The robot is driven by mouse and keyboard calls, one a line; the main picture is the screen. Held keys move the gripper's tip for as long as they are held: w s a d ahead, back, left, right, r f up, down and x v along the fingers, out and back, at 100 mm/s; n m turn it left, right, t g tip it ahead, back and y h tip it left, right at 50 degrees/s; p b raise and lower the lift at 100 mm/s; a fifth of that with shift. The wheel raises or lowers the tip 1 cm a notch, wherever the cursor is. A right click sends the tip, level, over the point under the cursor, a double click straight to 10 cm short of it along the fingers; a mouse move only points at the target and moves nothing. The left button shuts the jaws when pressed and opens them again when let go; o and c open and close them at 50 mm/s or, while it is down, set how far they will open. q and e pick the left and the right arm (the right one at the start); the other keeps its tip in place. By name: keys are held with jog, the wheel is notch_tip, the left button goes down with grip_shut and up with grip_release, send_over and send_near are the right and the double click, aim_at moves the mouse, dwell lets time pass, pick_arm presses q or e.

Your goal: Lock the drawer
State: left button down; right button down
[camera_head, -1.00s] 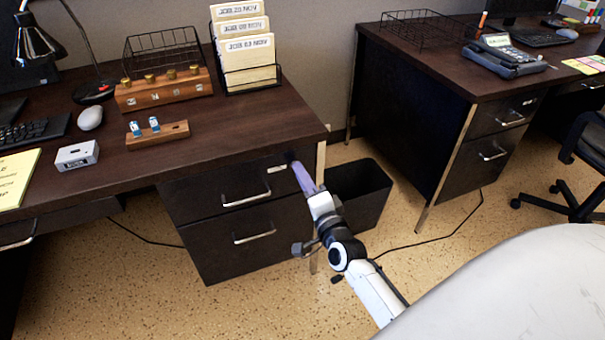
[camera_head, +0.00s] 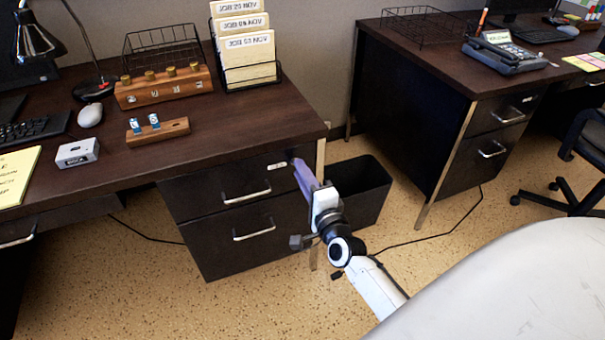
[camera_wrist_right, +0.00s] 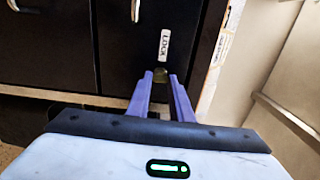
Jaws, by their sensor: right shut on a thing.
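The drawer (camera_head: 222,190) is the upper dark drawer of the near desk, with a silver bar handle, and looks closed. A small white label (camera_head: 277,166) is at its upper right; in the right wrist view the label reads LOCK (camera_wrist_right: 164,45). My right gripper (camera_head: 297,166) reaches the drawer's upper right corner with its purple fingers. My left gripper is out of view.
A lower drawer (camera_head: 222,248) sits below. A black waste bin (camera_head: 365,190) stands on the floor right of the desk, close to my right arm. The desktop (camera_head: 230,125) holds a wooden block with brass knobs (camera_head: 163,88) and a small rack with blue-white tags (camera_head: 157,132).

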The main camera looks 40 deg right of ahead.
jog(key=c, duration=1.6)
grip_release()
pick_arm(q)
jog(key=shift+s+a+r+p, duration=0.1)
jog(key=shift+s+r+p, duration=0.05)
jog(key=shift+p, duration=0.45)
pick_arm(e)
jog(key=v, duration=1)
jog(key=shift+s, duration=0.15)
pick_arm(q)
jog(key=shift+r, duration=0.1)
